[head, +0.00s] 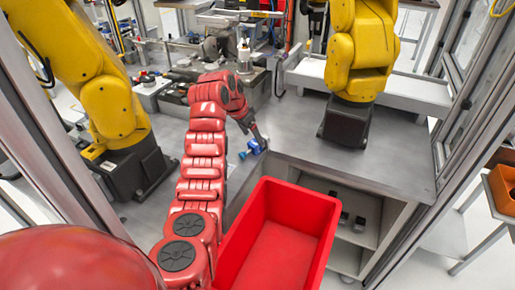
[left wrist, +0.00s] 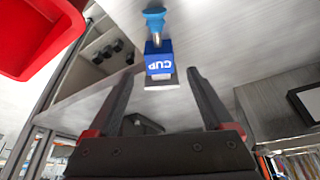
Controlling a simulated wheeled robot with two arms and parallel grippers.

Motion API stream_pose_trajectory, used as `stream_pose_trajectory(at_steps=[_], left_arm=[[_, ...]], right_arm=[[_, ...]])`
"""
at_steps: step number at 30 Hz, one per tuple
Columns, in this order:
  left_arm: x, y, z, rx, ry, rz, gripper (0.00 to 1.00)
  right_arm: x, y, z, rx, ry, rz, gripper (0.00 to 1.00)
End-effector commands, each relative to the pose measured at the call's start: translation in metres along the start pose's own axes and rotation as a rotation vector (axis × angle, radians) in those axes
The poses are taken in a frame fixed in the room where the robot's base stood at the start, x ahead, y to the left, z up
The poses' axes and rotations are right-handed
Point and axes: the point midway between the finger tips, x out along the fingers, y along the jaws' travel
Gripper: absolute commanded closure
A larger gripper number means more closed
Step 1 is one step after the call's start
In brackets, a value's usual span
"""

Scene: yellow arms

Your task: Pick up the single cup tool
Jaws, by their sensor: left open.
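The single cup tool (head: 254,147) is a small blue block with a lighter blue cup end, lying on the grey metal table near its inner edge. My left gripper (head: 262,138) is right at the tool. In the left wrist view the left gripper (left wrist: 162,74) is open, its fingers on either side of the tool's near end, with gaps visible. My right gripper is not in view.
A red bin (head: 275,245) stands in front of the table, below the tool; it also shows in the left wrist view (left wrist: 35,35). Yellow robot arms (head: 355,50) stand on the table left and right. Dark items sit on a shelf (head: 350,215) under the table.

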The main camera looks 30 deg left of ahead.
Motion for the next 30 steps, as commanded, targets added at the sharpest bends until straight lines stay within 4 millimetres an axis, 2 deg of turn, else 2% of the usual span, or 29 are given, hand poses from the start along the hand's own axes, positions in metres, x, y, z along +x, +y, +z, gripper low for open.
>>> stream_pose_trajectory(at_steps=[4,11,18,20,30], left_arm=[[0.012,0.001,0.000,-0.001,-0.005,0.005,0.15],[0.048,0.000,0.000,-0.003,-0.004,0.004,0.15],[0.051,-0.001,-0.001,-0.002,-0.002,0.000,0.15],[0.051,-0.001,-0.001,-0.002,-0.002,0.000,0.24],[0.051,-0.001,-0.001,-0.002,-0.002,0.000,0.85]], right_arm=[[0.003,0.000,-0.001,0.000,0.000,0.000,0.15],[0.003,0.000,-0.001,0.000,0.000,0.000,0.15],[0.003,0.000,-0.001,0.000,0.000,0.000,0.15],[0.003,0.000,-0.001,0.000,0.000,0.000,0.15],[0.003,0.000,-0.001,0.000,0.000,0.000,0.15]])
